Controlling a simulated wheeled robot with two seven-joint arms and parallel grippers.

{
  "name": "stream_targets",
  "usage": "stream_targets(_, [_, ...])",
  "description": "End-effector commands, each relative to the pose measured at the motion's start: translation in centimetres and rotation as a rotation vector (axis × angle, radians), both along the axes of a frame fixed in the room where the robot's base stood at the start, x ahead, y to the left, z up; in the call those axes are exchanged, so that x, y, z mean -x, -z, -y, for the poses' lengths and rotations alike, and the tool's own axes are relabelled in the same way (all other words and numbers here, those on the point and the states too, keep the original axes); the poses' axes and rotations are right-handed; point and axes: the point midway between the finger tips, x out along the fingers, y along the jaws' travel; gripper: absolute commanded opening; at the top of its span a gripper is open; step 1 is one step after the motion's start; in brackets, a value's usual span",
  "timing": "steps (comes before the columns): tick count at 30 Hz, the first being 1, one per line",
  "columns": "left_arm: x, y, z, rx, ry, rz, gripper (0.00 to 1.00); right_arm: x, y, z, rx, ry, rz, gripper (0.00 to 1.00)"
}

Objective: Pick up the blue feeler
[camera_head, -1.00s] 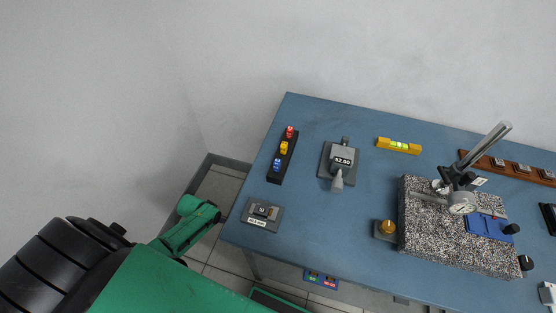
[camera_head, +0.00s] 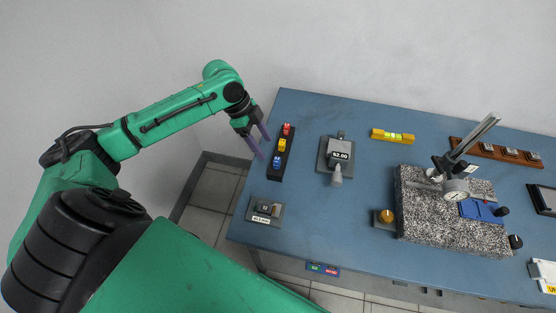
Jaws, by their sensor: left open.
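My right gripper is out of view.
A small grey block (camera_head: 265,210) with a label lies in front of the rack. A grey gauge marked 52.00 (camera_head: 340,150) stands to the right. A speckled granite plate (camera_head: 450,225) carries a dial indicator (camera_head: 456,190). A yellow level (camera_head: 392,136) lies behind.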

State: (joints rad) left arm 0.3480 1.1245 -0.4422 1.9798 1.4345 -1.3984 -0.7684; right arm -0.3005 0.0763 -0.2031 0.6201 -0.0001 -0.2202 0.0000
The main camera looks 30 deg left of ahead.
Motion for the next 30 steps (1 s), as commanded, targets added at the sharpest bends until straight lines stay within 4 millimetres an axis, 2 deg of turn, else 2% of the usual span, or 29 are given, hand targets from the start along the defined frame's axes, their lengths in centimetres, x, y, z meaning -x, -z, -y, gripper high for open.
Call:
stream_targets(3, [-0.2, 1.9, 0.9, 0.002, -0.001, -0.001, 0.68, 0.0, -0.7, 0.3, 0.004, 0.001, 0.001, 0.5])
stream_targets(10, [-0.7, 4.8, 2.8, 0.004, -0.001, -0.002, 0.68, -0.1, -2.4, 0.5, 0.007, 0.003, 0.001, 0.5])
stream_targets(13, [-0.9, 6.6, 3.4, 0.002, -0.003, -0.001, 0.68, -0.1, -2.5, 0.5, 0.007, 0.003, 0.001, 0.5])
stream_targets(20, [-0.9, 7.3, 3.5, -0.002, -0.002, 0.002, 0.68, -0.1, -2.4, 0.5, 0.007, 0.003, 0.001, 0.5])
stream_targets(21, [-0.9, 7.3, 3.5, -0.002, -0.002, 0.002, 0.6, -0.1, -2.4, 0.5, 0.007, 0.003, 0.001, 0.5])
stream_targets(23, [-0.9, 7.3, 3.5, -0.002, -0.002, 0.002, 0.37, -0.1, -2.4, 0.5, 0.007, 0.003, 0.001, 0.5])
stream_targets(24, [-0.9, 7.3, 3.5, -0.001, -0.003, 0.002, 0.22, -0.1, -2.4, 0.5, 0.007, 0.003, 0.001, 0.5])
stream_targets(26, [-0.9, 7.3, 3.4, -0.001, -0.003, 0.002, 0.0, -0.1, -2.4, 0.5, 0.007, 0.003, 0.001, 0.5])
stream_targets(30, [-0.9, 7.3, 3.4, -0.001, -0.003, 0.002, 0.0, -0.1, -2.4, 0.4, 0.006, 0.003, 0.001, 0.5])
